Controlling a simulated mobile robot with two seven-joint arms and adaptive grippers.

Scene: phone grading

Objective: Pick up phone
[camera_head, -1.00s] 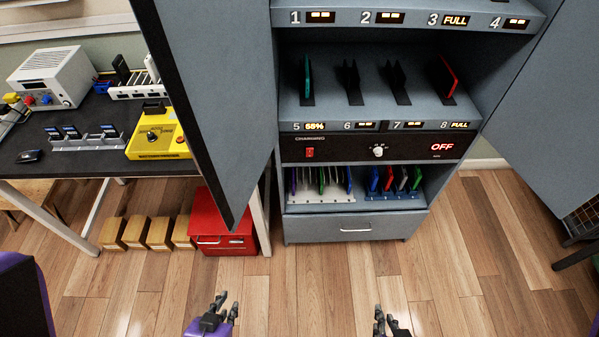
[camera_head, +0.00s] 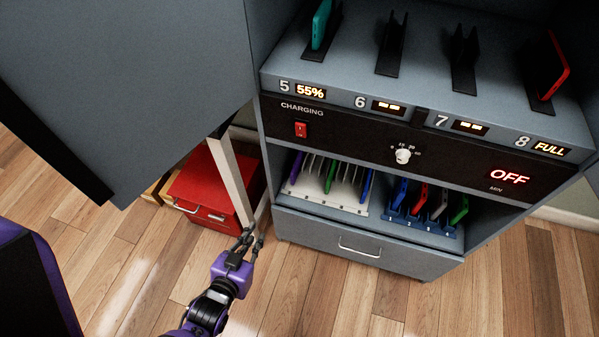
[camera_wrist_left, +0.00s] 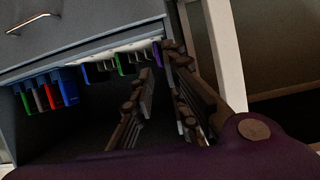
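A teal phone (camera_head: 322,22) stands in slot 5 and a red phone (camera_head: 557,66) in slot 8 of the cabinet's upper shelf. On the lower shelf, a white rack (camera_head: 345,200) holds purple, green (camera_head: 330,176) and blue phones. Beside it, a blue rack (camera_head: 418,221) holds several phones, including a red one (camera_head: 419,196). My left gripper (camera_head: 250,241) is low in front of the cabinet's left side, apart from the phones. In the left wrist view, its fingers (camera_wrist_left: 160,80) are spread and empty, with both racks' phones beyond. My right gripper is out of view.
The open cabinet door (camera_head: 140,80) hangs at the left. A red toolbox (camera_head: 213,190) stands on the floor behind a white table leg (camera_head: 232,185). The control panel reads OFF above the lower shelf. A drawer (camera_head: 370,250) lies below it. Floor in front is clear.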

